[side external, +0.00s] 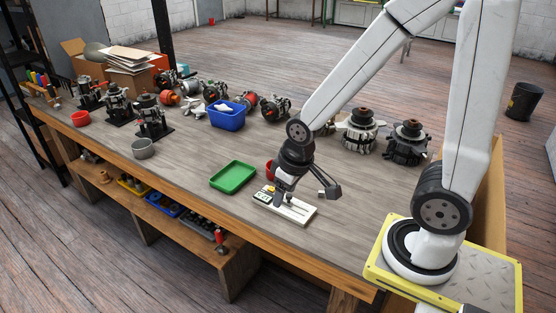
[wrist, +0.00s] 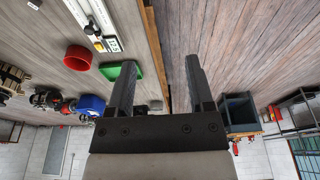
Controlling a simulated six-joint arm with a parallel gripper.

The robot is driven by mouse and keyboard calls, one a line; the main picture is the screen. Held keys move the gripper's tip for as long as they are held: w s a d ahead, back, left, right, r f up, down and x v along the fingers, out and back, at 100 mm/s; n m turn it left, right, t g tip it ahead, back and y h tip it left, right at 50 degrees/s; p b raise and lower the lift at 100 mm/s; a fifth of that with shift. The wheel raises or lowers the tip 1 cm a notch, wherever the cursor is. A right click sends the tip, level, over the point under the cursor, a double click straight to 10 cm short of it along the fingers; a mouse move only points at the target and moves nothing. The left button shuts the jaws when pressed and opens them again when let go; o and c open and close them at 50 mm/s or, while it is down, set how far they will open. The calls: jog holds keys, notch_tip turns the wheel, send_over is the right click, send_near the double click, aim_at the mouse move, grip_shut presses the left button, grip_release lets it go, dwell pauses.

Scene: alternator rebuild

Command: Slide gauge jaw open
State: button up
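The gauge (wrist: 112,44), with a pale display and dark lettering, lies at one end of a white board (side external: 300,212) near the front edge of the bench. The board also shows at the upper left of the wrist view (wrist: 83,10), partly cut off by the top of the frame. My gripper (wrist: 160,68) is open, with its two dark fingers wide apart and nothing between them. In the side view my gripper (side external: 328,188) hangs above the board, apart from the gauge. The gauge's jaw is too small and partly hidden to make out.
A green tray (side external: 233,177) lies left of the board, and a red cup (wrist: 78,57) stands close by. A blue bin (side external: 227,117) and several alternators stand farther back. The bench front edge (side external: 240,222) is close.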

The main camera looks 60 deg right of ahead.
jog(key=w+d+f+g, duration=0.1)
jog(key=w+d+f, duration=0.3)
jog(key=w+d, duration=0.3)
jog(key=g, duration=0.2)
send_over(289, 194)
jog(key=shift+m, duration=0.3)
notch_tip(289, 194, down, 5)
jog(key=shift+s+a+f, duration=0.1)
jog(key=shift+f, duration=3.85)
grip_shut()
